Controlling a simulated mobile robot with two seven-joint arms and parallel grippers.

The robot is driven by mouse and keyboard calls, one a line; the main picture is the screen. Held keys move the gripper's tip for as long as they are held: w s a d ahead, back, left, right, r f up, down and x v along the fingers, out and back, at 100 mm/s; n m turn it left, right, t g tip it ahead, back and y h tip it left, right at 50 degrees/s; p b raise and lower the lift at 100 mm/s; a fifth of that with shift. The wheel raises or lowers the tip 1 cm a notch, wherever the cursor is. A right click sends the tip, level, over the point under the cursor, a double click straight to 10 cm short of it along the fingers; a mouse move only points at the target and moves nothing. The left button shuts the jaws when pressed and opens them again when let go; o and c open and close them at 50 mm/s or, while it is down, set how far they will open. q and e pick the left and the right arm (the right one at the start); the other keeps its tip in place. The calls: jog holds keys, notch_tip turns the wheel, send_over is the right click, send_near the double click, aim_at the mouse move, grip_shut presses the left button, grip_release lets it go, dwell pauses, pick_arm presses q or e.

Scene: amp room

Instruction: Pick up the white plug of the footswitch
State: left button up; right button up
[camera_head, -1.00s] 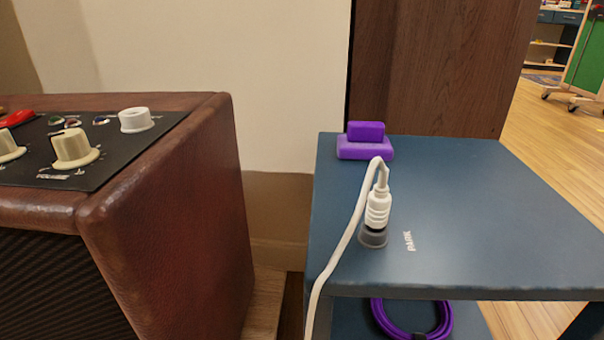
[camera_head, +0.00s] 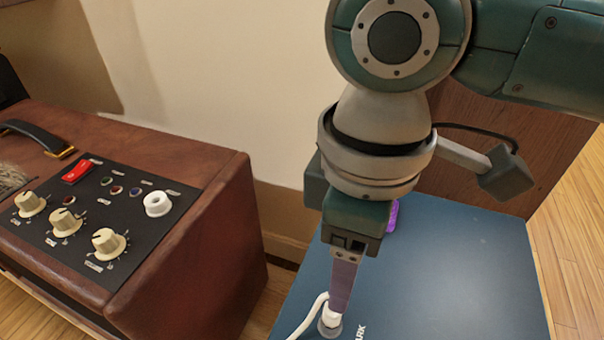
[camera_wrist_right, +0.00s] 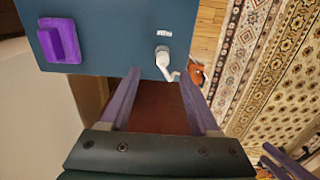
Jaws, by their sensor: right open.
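The white plug (camera_head: 331,317) stands upright in a grey round socket on the blue stand top. Its white cable curves off toward the left. My right gripper (camera_head: 342,300) points down over it, and its finger hides the plug's upper part in the head view. In the right wrist view the gripper (camera_wrist_right: 160,75) is open, its two purple fingers apart. The white plug (camera_wrist_right: 162,58) shows near the fingertips, between them in the picture; contact cannot be told. Purple prongs (camera_wrist_right: 283,162) at the lower right look like my left gripper, its opening unclear.
The blue stand (camera_head: 450,265) carries a purple block (camera_wrist_right: 60,40), partly hidden by my arm in the head view. A brown amplifier (camera_head: 215,240) with knobs stands to the left, past a narrow gap. An orange-brown object (camera_wrist_right: 197,73) lies below the stand's edge. A patterned rug (camera_wrist_right: 255,60) covers the floor.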

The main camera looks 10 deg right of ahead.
aim_at(332, 315)
jog(key=f, duration=0.1)
jog(key=f+b, duration=0.1)
jog(key=f, duration=0.1)
jog(key=f+b, duration=0.1)
jog(key=shift+s+a+f, duration=0.15)
jog(key=shift+a+f, duration=0.05)
jog(key=shift+a, duration=0.1)
notch_tip(332, 315, down, 5)
jog(key=b, duration=0.4)
jog(key=shift+a+b, duration=0.1)
jog(key=shift+b, duration=0.3)
jog(key=shift+r, duration=0.1)
grip_shut()
